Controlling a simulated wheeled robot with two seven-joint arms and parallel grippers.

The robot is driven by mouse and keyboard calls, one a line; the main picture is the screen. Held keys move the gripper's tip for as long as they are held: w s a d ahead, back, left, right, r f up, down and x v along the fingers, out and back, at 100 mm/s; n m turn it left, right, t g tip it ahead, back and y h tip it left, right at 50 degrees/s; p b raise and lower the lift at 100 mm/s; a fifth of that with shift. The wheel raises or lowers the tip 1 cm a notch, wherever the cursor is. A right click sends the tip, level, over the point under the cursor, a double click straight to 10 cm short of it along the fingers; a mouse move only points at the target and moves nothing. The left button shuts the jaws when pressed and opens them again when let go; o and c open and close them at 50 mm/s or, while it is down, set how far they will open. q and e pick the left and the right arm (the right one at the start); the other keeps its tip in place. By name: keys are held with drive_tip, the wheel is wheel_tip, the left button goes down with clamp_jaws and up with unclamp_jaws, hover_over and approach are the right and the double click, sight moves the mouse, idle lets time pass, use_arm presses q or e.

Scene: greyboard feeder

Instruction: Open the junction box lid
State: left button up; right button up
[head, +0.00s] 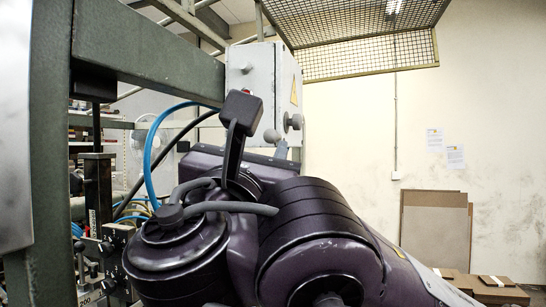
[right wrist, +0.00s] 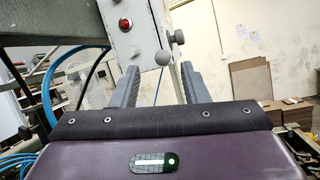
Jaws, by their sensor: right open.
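The light grey junction box (head: 240,66) is mounted on a green-grey frame in the upper middle of the head view. It also shows at the top of the right wrist view (right wrist: 113,12). Its lid (head: 290,78) bears a yellow warning triangle, faces right and looks closed. Grey round knobs (head: 293,122) (right wrist: 165,57) stick out low at the box. My right gripper (right wrist: 160,70) is open, its two grey fingers pointing up toward the knobs with nothing seen gripped. Whether a finger touches a knob is unclear. My right arm hides the fingers' surroundings in the head view. My left gripper is not in view.
A thick green-grey beam (head: 150,62) runs to the box from the left. A blue hose (head: 150,150) and black cables hang left of my right arm. A wire mesh guard (head: 370,55) overhangs at upper right. Brown boards (head: 436,228) lean on the far wall.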

sight(270, 139)
drive_tip(key=shift+w+d+f, duration=0.15)
drive_tip(key=shift+w, duration=0.4)
drive_tip(key=shift+w+d+f, duration=0.1)
drive_tip(key=shift+w+f, duration=0.05)
drive_tip(key=shift+w, duration=0.4)
drive_tip(key=p+x, duration=0.1)
drive_tip(key=x, duration=0.1)
drive_tip(key=p+x, duration=0.3)
drive_tip(key=x, duration=0.1)
drive_tip(key=shift+s+d+r, duration=0.1)
drive_tip(key=shift+r, duration=0.2)
drive_tip(key=shift+w+f, duration=0.1)
drive_tip(key=shift+w, duration=0.3)
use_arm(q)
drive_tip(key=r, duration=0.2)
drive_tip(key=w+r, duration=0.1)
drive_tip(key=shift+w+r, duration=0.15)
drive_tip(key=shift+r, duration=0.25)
use_arm(e)
drive_tip(key=shift+s, duration=0.1)
drive_tip(key=shift+s, duration=0.1)
drive_tip(key=shift+c, duration=1.3)
clamp_jaws()
